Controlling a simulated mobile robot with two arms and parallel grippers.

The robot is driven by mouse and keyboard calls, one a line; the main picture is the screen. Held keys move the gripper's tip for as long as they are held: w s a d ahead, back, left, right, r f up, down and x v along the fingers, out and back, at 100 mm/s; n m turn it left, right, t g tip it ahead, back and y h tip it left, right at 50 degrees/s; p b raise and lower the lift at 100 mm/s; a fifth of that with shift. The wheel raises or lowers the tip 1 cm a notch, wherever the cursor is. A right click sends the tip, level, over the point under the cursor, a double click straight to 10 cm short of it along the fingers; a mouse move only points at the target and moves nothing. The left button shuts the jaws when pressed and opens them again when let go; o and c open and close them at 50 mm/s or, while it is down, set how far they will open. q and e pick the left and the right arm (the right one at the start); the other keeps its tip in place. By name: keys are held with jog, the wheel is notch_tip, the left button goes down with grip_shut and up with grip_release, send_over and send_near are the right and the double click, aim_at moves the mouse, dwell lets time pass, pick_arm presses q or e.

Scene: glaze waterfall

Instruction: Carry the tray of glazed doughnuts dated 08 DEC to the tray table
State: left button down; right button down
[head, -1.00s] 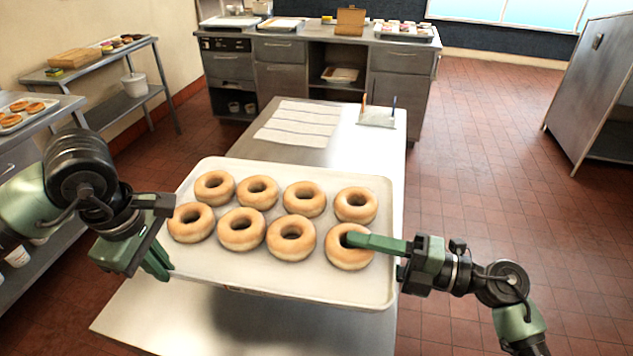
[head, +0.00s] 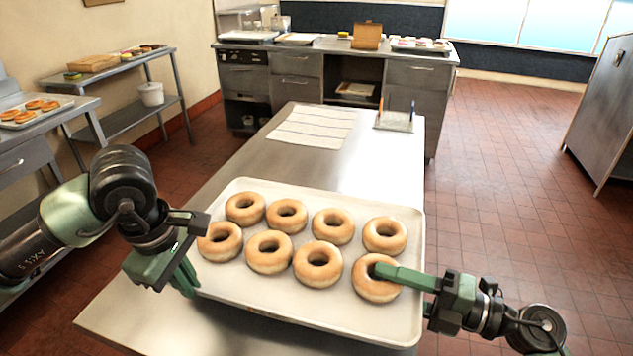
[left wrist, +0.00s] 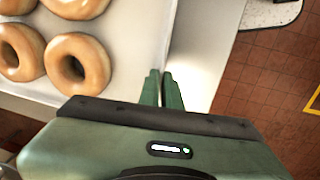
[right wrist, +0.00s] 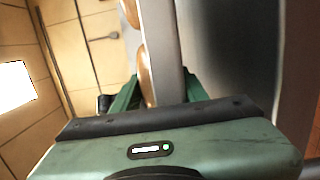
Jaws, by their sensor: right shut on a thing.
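A white-lined metal tray (head: 300,299) carries several glazed ring doughnuts (head: 318,264) in two rows. It lies over the near part of the steel table. I see no date label on it. My right gripper (head: 405,277) is shut on the tray's right side, with one finger reaching over the rim across the front right doughnut. The right wrist view shows the tray edge-on between the fingers (right wrist: 160,90). My left gripper (head: 185,278) is at the tray's left edge. In the left wrist view its fingers (left wrist: 161,90) are close together at the rim; whether they pinch it is unclear.
The steel table (head: 215,168) bears paper sheets (head: 312,127) and a small holder (head: 394,121) at its far end. A counter (head: 300,85) stands behind. Shelves with pastries (head: 110,75) line the left. The floor right of the table (head: 510,190) is clear.

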aim_at(198, 319)
pick_arm(q)
jog(key=shift+a+f, duration=0.1)
jog(key=shift+f, duration=0.05)
pick_arm(e)
jog(key=shift+w+d, duration=0.1)
